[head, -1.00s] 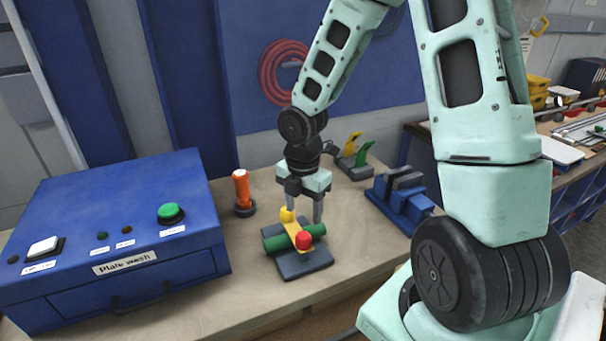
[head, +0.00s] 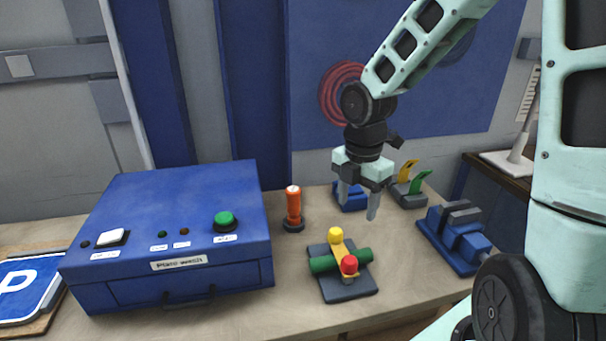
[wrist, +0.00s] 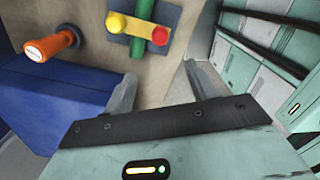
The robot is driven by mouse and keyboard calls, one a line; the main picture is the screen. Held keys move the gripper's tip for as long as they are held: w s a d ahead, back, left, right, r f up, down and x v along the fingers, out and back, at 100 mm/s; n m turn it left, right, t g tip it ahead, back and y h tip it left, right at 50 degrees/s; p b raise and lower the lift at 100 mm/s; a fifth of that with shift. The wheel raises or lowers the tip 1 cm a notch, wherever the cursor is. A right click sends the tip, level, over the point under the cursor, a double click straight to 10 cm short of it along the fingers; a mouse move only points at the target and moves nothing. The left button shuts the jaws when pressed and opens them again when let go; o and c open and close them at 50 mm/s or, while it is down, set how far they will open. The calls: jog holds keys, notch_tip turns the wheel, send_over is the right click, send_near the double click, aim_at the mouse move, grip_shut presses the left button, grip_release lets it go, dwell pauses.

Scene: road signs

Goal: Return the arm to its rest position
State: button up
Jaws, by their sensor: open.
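My gripper (head: 358,203) is open and empty in the head view. It hangs in the air above the workbench, behind and above the green-barred fixture (head: 341,263). The fixture has a dark base, a green cylinder and a yellow strap with a yellow knob and a red knob. In the wrist view, my gripper (wrist: 160,98) shows two grey fingers spread apart with nothing between them. The fixture's yellow knob (wrist: 115,22) shows at the top of that view, apart from the fingers.
A blue plate-wash box (head: 170,235) stands on the bench at left. An orange-handled tool (head: 293,208) stands upright between box and fixture. A blue vise (head: 455,240) and a yellow-and-green-levered clamp (head: 409,187) are at right. A blue P sign (head: 25,288) lies at far left.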

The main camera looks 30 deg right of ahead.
jog(key=s+a+f+m+b, duration=0.3)
jog(key=s+a+m, duration=0.3)
jog(key=s+a, duration=0.3)
jog(key=s+a+f+m+b, duration=0.3)
jog(key=s+a+m+b, duration=0.3)
jog(key=a, duration=0.7)
jog(key=s, duration=0.2)
jog(key=shift+s+a+m+y, duration=0.25)
jog(key=shift+s+m+y, duration=0.05)
jog(key=shift+s+m, duration=0.1)
jog(key=shift+f, duration=0.1)
